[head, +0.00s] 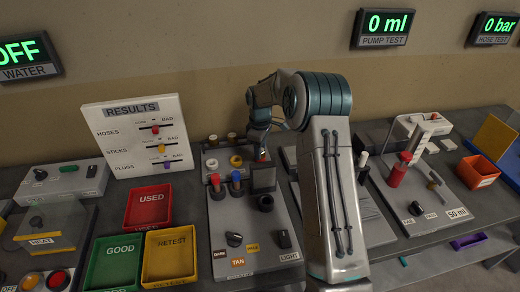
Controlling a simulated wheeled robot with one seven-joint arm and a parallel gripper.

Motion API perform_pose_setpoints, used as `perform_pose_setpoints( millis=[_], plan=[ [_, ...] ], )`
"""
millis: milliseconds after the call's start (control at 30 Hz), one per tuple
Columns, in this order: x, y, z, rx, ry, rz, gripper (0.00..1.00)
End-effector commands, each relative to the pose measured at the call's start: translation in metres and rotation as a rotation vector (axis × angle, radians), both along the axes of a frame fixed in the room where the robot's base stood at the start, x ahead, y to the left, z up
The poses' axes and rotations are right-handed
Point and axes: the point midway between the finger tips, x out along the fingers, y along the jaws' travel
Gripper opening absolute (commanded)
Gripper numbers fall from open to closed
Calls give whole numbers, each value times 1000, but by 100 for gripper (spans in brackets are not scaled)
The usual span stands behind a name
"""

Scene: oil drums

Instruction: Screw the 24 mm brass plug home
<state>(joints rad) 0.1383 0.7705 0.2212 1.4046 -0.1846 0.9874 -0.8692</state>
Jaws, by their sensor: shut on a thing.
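My gripper (262,146) is at the back right of the grey test panel (222,228), small and far off in the head view. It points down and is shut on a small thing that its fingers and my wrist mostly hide. I cannot make out whether this is the brass plug, or how deep it sits. A small orange-red patch shows just under the fingertips. A yellow ring-shaped fitting (236,161) and a pale ring-shaped fitting (212,163) stand in the same row, left of my gripper.
Red-topped (215,184) and blue-topped (236,180) pegs and a dark upright plate (263,179) stand just in front of my gripper. Red (148,188), green (112,284) and yellow (169,281) trays lie left. A results board (132,110) stands behind.

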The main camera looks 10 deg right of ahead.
Motion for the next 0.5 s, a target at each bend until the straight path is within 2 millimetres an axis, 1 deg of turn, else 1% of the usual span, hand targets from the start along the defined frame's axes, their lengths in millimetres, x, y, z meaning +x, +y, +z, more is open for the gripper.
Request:
perform_pose_setpoints(
  millis=[200, 333, 500],
  plan=[
    [1, 0, -1, 0, -2, -269, 0],
    [1, 0, 0, 0, -2, -300, 0],
    [1, 1, -1, -1, -2, -468, 0]
  ],
)
